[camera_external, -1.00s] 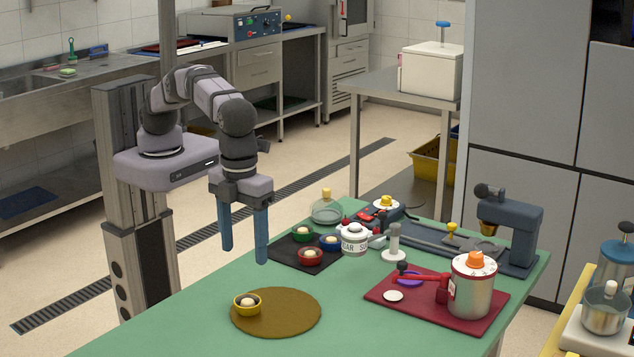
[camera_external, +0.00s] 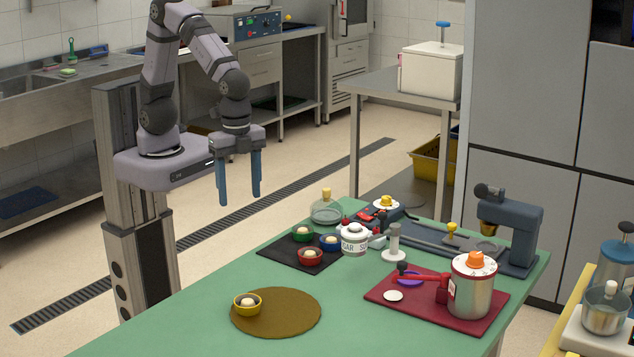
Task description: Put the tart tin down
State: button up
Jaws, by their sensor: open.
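A yellow tart tin (camera_external: 247,305) with a pale ball of filling or dough sits upright on the left part of the round brown mat (camera_external: 290,318). Three more tins, a green one (camera_external: 302,234), a blue one (camera_external: 330,242) and a red one (camera_external: 310,257), stand on the black mat (camera_external: 284,252). My gripper (camera_external: 239,198) is open and empty, with its blue fingers pointing down. It hangs in the air well above the tins, touching nothing. Which tin the task means cannot be told from the picture alone.
A sugar jar (camera_external: 354,241) stands right of the black mat. A dark red tray (camera_external: 436,313) holds a steel pot (camera_external: 472,288). A grey press (camera_external: 513,228) stands at the back right. The green table (camera_external: 180,325) is bare at the front left.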

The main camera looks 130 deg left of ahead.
jog(key=s+a+f+n, duration=0.3)
jog(key=s+n, duration=0.1)
jog(key=s, duration=0.6)
jog(key=shift+s, duration=0.15)
jog(key=shift+o, duration=0.3)
